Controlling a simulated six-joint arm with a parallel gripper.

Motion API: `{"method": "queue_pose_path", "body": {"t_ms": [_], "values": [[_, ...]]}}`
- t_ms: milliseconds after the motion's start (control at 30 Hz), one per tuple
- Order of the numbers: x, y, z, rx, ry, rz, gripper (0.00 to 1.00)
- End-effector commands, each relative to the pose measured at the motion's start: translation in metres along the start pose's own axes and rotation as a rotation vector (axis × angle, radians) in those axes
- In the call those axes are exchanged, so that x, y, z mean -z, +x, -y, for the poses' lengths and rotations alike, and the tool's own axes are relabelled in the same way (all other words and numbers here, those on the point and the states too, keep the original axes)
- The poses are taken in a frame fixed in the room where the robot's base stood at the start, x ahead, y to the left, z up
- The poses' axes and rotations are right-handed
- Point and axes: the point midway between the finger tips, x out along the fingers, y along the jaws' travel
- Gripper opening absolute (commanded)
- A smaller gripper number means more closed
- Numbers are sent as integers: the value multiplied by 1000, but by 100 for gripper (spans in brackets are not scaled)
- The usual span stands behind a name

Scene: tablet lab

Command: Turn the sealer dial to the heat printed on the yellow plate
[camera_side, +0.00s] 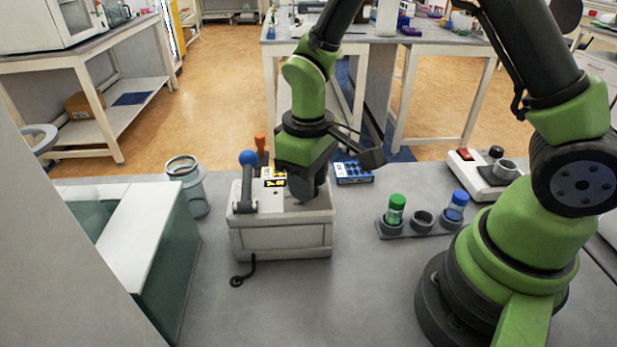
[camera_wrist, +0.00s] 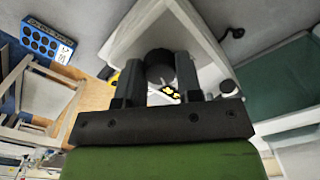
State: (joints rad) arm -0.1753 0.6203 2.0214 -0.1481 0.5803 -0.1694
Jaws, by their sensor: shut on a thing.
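The sealer (camera_side: 280,238) is a pale grey box on the bench, left of centre in the side view, with a blue-knobbed lever (camera_side: 248,180) on its left. The yellow plate (camera_side: 274,178) stands at its back, partly hidden by my gripper; its print is too small to read surely. My gripper (camera_side: 308,188) points down over the right part of the sealer's top. In the wrist view my gripper (camera_wrist: 160,85) is shut on the dark round dial (camera_wrist: 160,66), with one finger on each side. The dial's pointer and scale cannot be made out.
A blue rack (camera_side: 353,172) stands behind the sealer to the right. A grey holder (camera_side: 420,222) with a green-capped and a blue-capped vial is to the right. A glass jar (camera_side: 187,186) stands left. A white device (camera_side: 484,175) is further right.

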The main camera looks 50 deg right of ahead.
Motion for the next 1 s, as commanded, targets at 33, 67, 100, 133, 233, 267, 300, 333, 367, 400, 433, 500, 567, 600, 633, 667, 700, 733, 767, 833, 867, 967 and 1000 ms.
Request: {"method": "queue_pose_path", "body": {"t_ms": [33,67,100,133,233,267,300,333,367,400,433,500,567,600,633,667,700,733,767,833,867,967,1000], "values": [[1,-1,0,0,44,-4,9],[1,-1,0,0,73,-4,9],[1,-1,0,0,110,-4,9],[1,-1,0,1,139,-4,9],[1,-1,0,1,234,-4,9],[1,-1,0,1,262,-4,9],[1,-1,0,1,299,-4,9],[1,-1,0,1,326,-4,9],[1,-1,0,1,353,-4,9],[1,-1,0,1,388,-4,9],[1,-1,0,1,414,-4,9],[1,-1,0,1,470,-4,9],[1,-1,0,1,514,-4,9],[1,-1,0,1,542,-4,9],[1,-1,0,1,562,-4,9],[1,-1,0,1,580,-4,9],[1,-1,0,1,603,-4,9],[1,-1,0,1,619,-4,9],[1,-1,0,1,633,-4,9],[1,-1,0,1,664,-4,9],[1,-1,0,1,675,-5,9],[1,-1,0,1,704,-5,9],[1,-1,0,2,713,-5,9]]}}
